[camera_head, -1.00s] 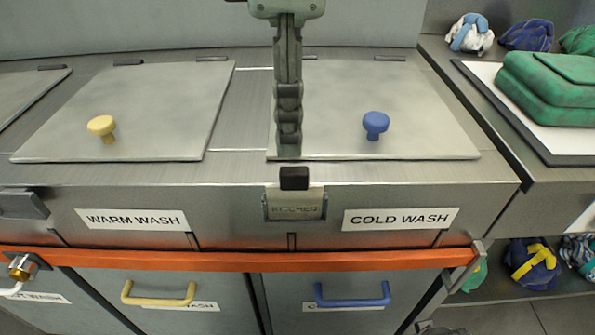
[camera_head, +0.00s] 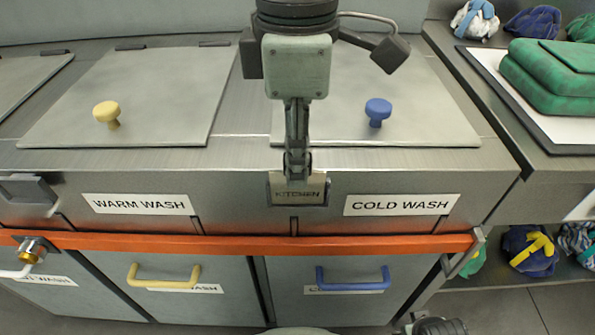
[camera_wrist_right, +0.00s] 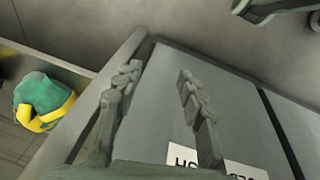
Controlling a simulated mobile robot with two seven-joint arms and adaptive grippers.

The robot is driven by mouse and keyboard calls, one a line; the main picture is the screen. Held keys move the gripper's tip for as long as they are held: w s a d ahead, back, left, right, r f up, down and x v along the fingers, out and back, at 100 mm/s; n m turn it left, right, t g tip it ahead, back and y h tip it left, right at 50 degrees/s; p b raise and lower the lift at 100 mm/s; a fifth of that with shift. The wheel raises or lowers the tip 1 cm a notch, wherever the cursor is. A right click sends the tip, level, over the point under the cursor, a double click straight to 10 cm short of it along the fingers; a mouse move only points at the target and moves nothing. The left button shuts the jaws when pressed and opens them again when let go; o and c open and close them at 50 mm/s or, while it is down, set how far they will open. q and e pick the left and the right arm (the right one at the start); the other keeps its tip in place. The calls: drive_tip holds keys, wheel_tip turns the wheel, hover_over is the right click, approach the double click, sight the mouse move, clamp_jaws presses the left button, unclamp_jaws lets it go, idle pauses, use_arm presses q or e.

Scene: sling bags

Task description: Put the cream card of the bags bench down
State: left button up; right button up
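A cream card (camera_head: 299,194) lettered KITCHEN stands upright in a small metal holder on the front face of the bench, between the WARM WASH and COLD WASH labels. My left gripper (camera_head: 297,172) points down at the card's top edge, and its fingertips overlap that edge in the head view. The fingers show edge-on, so I cannot tell whether they are shut on the card. In the right wrist view my right gripper (camera_wrist_right: 157,76) has its fingers apart with nothing between them, in front of a grey panel.
Lids with a yellow knob (camera_head: 107,113) and a blue knob (camera_head: 377,111) lie on the bench top. An orange rail (camera_head: 230,242) runs along the front above the yellow handle (camera_head: 163,277) and blue handle (camera_head: 352,280). Folded green cloth (camera_head: 550,83) lies at right.

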use_arm(q)
clamp_jaws()
